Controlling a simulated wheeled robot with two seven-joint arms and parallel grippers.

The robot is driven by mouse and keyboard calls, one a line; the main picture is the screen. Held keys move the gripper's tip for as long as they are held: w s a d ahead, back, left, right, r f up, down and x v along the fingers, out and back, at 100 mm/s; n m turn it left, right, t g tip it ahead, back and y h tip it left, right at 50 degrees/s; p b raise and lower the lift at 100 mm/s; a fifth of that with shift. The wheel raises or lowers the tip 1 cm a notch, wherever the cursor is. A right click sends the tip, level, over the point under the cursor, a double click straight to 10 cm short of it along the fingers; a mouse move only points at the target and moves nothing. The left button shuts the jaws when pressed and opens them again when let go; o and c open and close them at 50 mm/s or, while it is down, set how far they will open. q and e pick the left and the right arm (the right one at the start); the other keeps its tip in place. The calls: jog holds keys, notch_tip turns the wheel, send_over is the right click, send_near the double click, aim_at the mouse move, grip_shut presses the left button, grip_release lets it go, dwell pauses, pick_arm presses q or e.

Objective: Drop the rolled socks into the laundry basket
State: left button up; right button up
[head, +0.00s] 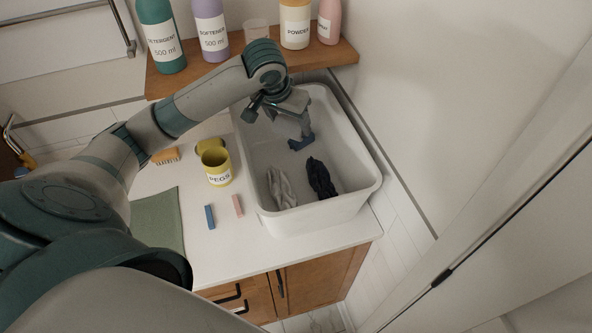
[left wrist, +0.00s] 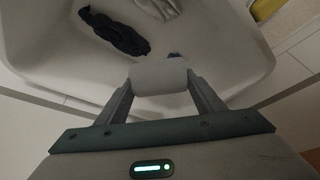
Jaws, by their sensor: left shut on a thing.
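The laundry basket (head: 318,216) is a white open tub on the counter. Its wall also shows in the left wrist view (left wrist: 225,50). My left gripper (head: 301,134) reaches down over the inside of the basket. In the left wrist view my left gripper (left wrist: 160,84) is shut on the rolled socks (left wrist: 158,76), a pale grey roll held crosswise between the fingers. A small blue patch shows at the fingertips in the head view; I cannot tell what it belongs to. The roll is mostly hidden in the head view. My right gripper is not in view.
A dark garment (head: 320,178) and a grey garment (head: 281,187) lie in the basket. A yellow pegs tin (head: 218,176), a blue peg (head: 209,217) and a pink peg (head: 237,205) are left of it. Bottles stand on a wooden shelf (head: 190,84) behind.

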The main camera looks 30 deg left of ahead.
pick_arm(q)
jog(key=shift+f, duration=1.2)
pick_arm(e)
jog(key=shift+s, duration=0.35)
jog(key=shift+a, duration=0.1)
pick_arm(q)
jog(key=o, duration=1.1)
jog(key=shift+o, duration=0.2)
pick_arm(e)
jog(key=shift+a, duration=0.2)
pick_arm(q)
jog(key=shift+r, duration=0.15)
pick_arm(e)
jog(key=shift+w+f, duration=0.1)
pick_arm(q)
jog(key=shift+s+r+b, duration=0.25)
jog(key=shift+r+b, duration=0.1)
jog(key=shift+r, duration=0.2)
jog(key=b+v, duration=0.2)
jog(key=v, duration=1.4)
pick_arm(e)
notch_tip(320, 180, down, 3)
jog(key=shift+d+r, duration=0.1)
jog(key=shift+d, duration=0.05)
